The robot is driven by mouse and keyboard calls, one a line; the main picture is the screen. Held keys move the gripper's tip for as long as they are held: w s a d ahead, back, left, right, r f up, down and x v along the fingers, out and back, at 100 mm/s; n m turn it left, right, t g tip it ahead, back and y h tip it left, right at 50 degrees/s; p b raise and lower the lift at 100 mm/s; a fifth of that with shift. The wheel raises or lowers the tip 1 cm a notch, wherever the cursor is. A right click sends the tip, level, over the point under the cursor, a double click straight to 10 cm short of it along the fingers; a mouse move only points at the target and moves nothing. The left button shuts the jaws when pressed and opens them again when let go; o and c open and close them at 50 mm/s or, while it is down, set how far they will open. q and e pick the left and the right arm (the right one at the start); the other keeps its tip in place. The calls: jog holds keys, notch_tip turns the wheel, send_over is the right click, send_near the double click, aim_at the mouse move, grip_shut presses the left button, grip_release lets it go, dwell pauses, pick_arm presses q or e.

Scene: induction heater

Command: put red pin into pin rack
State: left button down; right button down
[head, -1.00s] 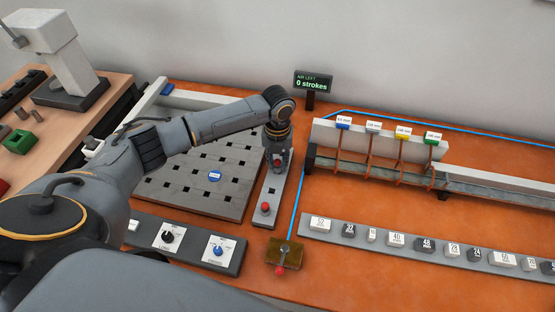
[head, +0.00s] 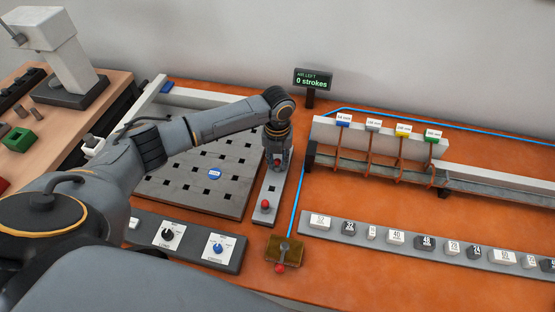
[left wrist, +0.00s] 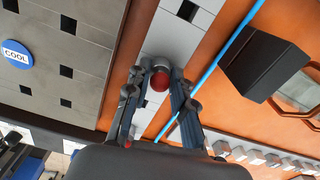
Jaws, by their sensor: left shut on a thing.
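My left gripper (head: 277,164) points down over the pin rack, a narrow light-grey strip (head: 270,190) beside the slotted plate. It is shut on a red pin whose round head (left wrist: 160,80) shows between the fingertips in the left wrist view. The pin's lower part is hidden below its head, so I cannot tell whether it is in a hole. Another red pin (head: 265,204) stands at the strip's near end. The strip also shows in the left wrist view (left wrist: 180,42), with a dark square hole near the top. My right gripper is not in view.
The grey slotted plate (head: 190,190) with a blue round label lies left of the strip. A blue line (head: 297,200) runs along the right. A brown block with a red knob (head: 283,250) stands in front. The display (head: 313,80) stands behind.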

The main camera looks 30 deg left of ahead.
pick_arm(q)
jog(key=c, duration=1.1)
grip_release()
jog(key=shift+o, duration=0.2)
notch_tip(320, 180, up, 12)
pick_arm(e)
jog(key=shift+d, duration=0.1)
